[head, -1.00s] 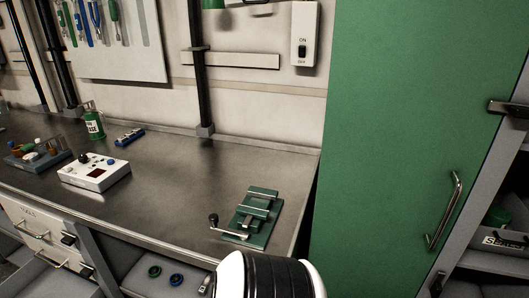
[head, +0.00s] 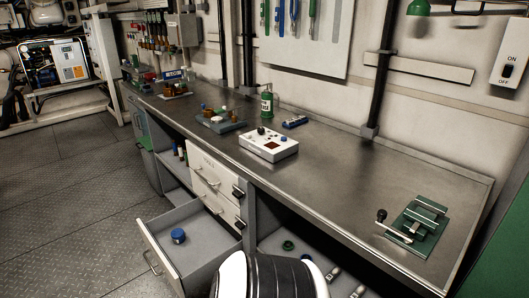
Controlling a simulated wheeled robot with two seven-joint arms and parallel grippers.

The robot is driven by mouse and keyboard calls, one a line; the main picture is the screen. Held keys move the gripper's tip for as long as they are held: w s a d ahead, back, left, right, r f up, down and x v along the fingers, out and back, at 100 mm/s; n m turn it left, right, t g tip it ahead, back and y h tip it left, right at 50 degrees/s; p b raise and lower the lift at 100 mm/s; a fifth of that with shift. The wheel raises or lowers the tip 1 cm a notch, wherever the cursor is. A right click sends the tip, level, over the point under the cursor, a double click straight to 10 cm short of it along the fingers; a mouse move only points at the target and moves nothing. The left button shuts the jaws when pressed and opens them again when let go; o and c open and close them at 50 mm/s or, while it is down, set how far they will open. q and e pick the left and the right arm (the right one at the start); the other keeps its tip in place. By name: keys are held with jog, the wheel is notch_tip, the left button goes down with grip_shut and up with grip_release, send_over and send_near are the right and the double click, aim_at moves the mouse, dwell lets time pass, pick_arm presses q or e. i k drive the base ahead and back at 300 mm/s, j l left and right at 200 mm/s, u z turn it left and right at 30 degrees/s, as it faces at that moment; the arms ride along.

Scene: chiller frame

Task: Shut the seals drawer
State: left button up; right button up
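A grey drawer (head: 205,244) stands pulled out at the bottom of the drawer stack under the workbench. Its front and bar handle (head: 151,262) face the lower left. A blue-topped round item (head: 178,236) lies inside. I cannot read a label on this drawer, so I cannot tell if it is the seals drawer. Two white drawers, an upper one (head: 217,173) and a lower one (head: 213,200), look shut above it. Neither of my grippers is in view; a white and black part of my own body shows at the bottom edge.
The workbench (head: 330,170) carries a white control box (head: 268,145), a green bottle (head: 266,103) and a green clamp fixture (head: 418,228). An open shelf with small parts (head: 288,245) is right of the drawers. The floor (head: 75,200) at left is clear.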

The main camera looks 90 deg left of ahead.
aim_at(187, 264)
jog(key=u, duration=3.8)
